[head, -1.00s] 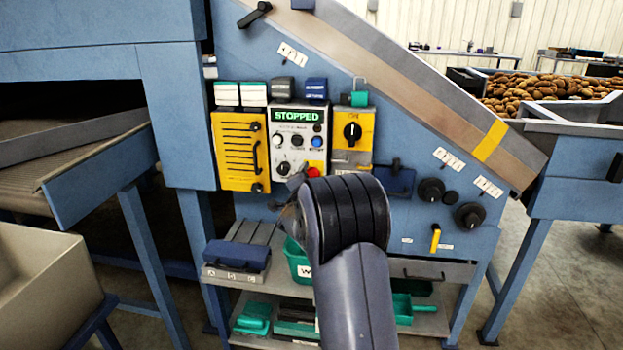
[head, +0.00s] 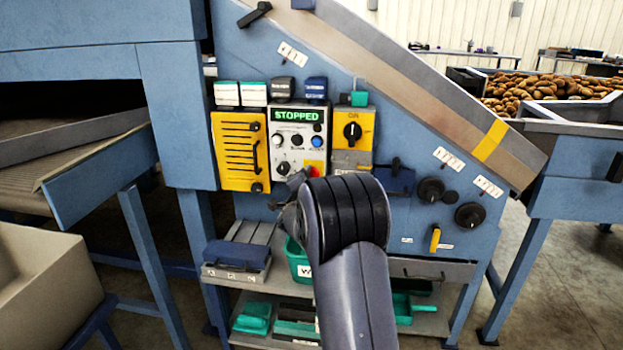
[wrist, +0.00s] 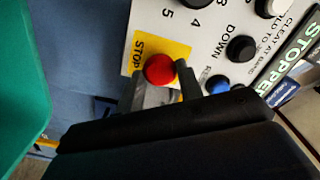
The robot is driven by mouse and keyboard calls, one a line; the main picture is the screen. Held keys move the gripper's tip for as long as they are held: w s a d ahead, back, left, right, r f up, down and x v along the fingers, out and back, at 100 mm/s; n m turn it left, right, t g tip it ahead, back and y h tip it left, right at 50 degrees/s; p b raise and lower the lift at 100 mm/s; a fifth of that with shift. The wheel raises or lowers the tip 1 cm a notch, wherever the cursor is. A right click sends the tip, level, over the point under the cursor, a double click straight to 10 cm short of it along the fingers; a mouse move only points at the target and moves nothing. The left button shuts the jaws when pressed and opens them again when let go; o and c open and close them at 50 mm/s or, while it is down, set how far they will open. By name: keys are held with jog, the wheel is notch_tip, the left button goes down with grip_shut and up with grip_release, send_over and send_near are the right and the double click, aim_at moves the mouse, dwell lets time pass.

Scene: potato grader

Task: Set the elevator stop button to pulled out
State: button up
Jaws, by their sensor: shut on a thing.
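The red stop button (wrist: 159,69) sits on a yellow plate (wrist: 178,50) marked STOP on the white control panel (wrist: 200,30). My gripper (wrist: 161,83) has one finger on each side of the button and is shut on it in the wrist view. In the head view the red button (head: 314,171) shows just above my arm, and my arm hides most of the gripper. The panel's display (head: 298,115) reads STOPPED in green. How far the button stands out from the plate cannot be told.
Black knobs and a blue button (wrist: 217,84) sit close to the stop button on the panel. A yellow vented cover (head: 240,150) is to the left and a yellow switch box (head: 353,132) to the right. A shelf with green bins (head: 298,262) is below.

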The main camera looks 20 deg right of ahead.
jog(key=shift+b+v, duration=0.6)
jog(key=shift+v, duration=0.3)
grip_shut()
jog(key=shift+f, duration=0.1)
jog(key=o, duration=1.2)
grip_release()
jog(key=shift+o, duration=0.2)
jog(key=shift+s+a, duration=0.1)
jog(key=v, duration=1)
jog(key=shift+s+a, duration=0.2)
jog(key=shift+s, duration=0.1)
